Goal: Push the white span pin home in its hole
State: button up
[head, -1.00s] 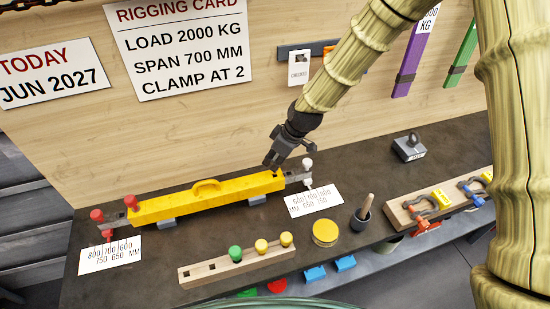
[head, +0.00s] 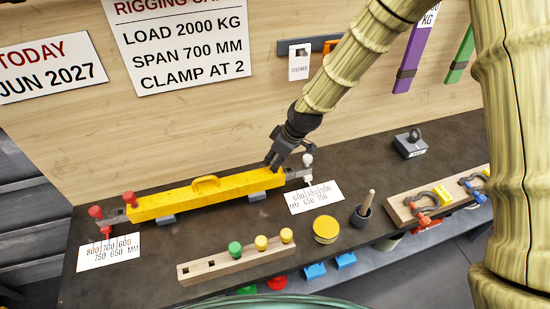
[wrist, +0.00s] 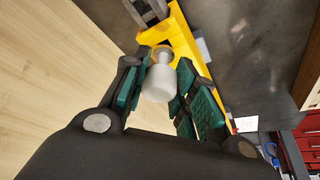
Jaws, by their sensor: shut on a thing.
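The white span pin (head: 308,160) stands upright at the grey right end of the yellow spreader beam (head: 230,192). Its pale shaft shows below the grey end piece; how deep it sits is hard to tell. My gripper (head: 292,160) reaches down to the pin from above and behind. In the wrist view the white pin head (wrist: 158,82) lies between the green-padded fingers of my gripper (wrist: 164,78), which are shut on it. The yellow beam (wrist: 183,40) runs behind it. The hole itself is hidden.
Red pins (head: 96,212) stand at the beam's left end. A number card (head: 314,197) lies in front of the white pin. A wooden rack (head: 236,258) with green and yellow knobs, a yellow tin (head: 325,229) and a dark pot (head: 362,216) stand nearer. The wall rises close behind.

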jog(key=shift+f+b, duration=0.35)
jog(key=shift+f, duration=0.3)
jog(key=o, duration=1.1)
jog(key=v, duration=1.2)
